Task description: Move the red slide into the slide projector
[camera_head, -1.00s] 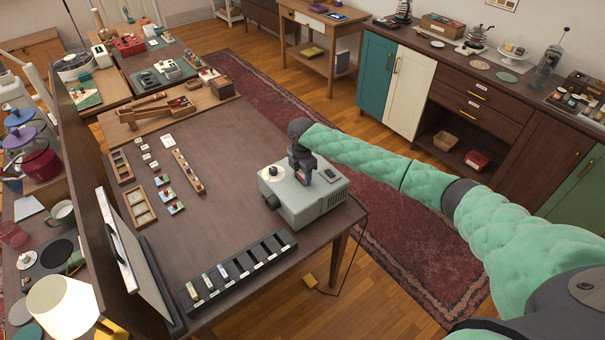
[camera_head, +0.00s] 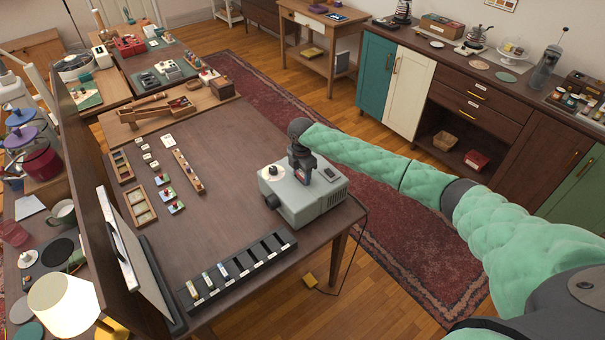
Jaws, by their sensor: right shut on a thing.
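The grey slide projector (camera_head: 318,203) stands on the near right part of the dark wooden table. My right gripper (camera_head: 304,174) points down right over the projector's top and is shut. What it holds is mostly hidden by the fingers and too small to see clearly; I take it to be the red slide. I cannot tell whether that slide is in the projector's slot or just above it. My left gripper is not in view.
A black slotted rack (camera_head: 240,273) holding several slides lies along the table's near edge. Small picture pieces (camera_head: 170,194) and a wooden strip (camera_head: 188,171) lie left of the projector. A screen (camera_head: 128,255) stands at the left edge. The table's middle (camera_head: 226,155) is clear.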

